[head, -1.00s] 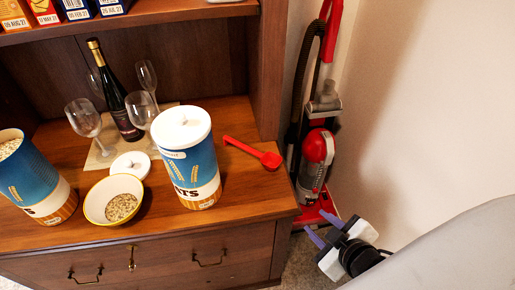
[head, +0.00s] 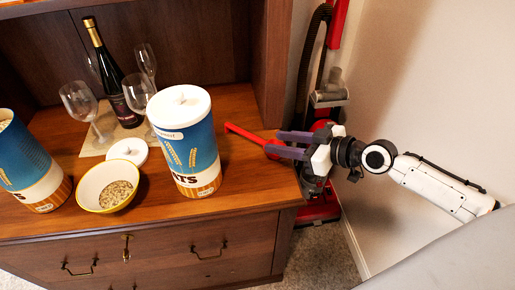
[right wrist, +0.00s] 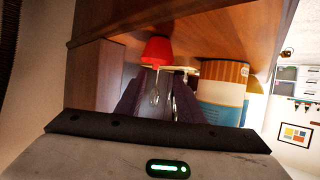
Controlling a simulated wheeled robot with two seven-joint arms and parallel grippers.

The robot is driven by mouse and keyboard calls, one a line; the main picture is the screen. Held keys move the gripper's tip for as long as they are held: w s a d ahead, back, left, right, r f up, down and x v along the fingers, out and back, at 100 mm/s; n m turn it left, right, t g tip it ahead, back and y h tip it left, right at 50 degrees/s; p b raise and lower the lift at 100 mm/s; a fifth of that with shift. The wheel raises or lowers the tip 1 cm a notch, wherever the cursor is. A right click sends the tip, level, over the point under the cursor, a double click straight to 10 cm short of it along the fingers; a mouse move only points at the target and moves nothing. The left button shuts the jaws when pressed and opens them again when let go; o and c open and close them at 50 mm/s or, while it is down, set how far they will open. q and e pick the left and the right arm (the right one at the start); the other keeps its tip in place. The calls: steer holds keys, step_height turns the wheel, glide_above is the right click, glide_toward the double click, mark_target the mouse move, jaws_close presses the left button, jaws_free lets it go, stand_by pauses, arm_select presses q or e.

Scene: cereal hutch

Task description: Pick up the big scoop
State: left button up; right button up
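The big scoop (head: 243,133) is red and lies on the wooden counter, its handle pointing up-left in the head view. Its bowl end is partly hidden by my right gripper (head: 276,144). In the right wrist view the red bowl (right wrist: 158,50) shows just beyond the fingertips, roughly in line with the gap between them. My right gripper's purple fingers are apart with nothing held, at the counter's right edge; I cannot tell whether they touch the scoop. My left gripper is not in view.
A blue and white lidded canister (head: 188,145) stands left of the scoop. A yellow-rimmed bowl of oats (head: 88,190), an open canister (head: 30,170), glasses and a wine bottle (head: 112,80) are further left. The cabinet side (head: 277,65) and a red vacuum (head: 325,110) are close by.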

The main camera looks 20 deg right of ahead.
mark_target(254, 137)
steer(key=x, duration=0.4)
steer(key=shift+w+d, duration=0.3)
steer(key=shift+w, duration=0.05)
steer(key=shift+x, duration=3.15)
steer(key=shift+s, duration=0.1)
steer(key=shift+c, duration=0.2)
jaws_close()
